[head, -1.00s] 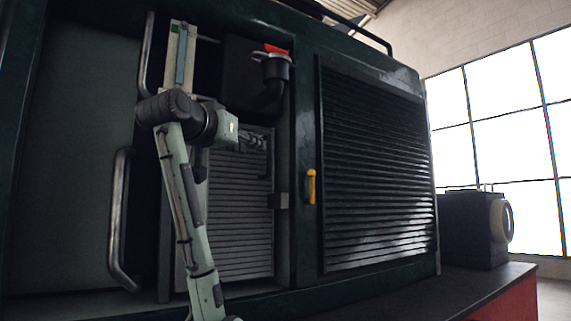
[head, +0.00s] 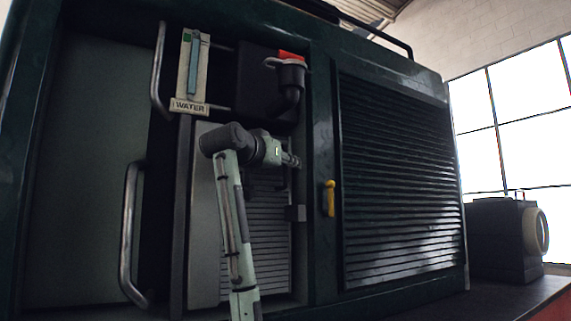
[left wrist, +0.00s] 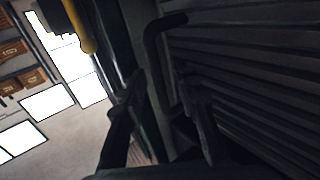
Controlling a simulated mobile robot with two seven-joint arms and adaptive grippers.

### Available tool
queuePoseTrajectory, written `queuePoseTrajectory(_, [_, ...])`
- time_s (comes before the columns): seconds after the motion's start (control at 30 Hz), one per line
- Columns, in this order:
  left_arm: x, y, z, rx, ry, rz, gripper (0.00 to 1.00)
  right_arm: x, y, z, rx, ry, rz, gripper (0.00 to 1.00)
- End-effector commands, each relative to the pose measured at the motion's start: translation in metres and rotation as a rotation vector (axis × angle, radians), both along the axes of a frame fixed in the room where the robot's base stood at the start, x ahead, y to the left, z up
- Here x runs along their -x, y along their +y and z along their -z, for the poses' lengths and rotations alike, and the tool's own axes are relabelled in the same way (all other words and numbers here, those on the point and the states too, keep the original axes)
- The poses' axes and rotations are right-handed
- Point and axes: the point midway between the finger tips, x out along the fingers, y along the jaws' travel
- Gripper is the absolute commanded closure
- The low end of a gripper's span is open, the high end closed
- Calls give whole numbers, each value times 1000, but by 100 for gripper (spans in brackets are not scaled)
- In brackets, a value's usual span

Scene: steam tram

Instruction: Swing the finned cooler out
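The finned cooler (head: 268,245) is a grey slatted panel in the open bay of the dark green tram body. Its fins also show in the left wrist view (left wrist: 255,75). My left gripper (head: 292,161) is at the cooler's upper right edge. In the left wrist view its two dark fingers (left wrist: 160,105) are spread apart. A dark bent handle bar (left wrist: 153,55) beside the fins runs down into the gap between them; contact cannot be told. My left forearm hides part of the cooler. My right gripper is not in view.
A yellow handle (head: 329,198) is on the post right of the bay, close to my left gripper. A grey block (head: 295,213) sits at the cooler's right edge. Above are a WATER gauge (head: 190,75) and a black pipe (head: 291,90). A louvred panel (head: 400,190) is farther right.

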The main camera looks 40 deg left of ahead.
Motion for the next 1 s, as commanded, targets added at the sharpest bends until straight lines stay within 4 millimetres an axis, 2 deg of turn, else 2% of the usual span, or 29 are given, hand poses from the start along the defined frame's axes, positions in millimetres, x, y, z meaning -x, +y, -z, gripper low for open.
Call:
queuePoseTrajectory(0.13, [0,0,0,0,0,0,70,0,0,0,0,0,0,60])
queuePoseTrajectory(0.3, [0,0,0,0,0,1,91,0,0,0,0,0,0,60])
queuePoseTrajectory(0.4, [0,0,0,0,0,1,100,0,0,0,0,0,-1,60])
queuePoseTrajectory(1.0, [-5,-5,0,0,0,27,100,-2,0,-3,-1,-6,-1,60])
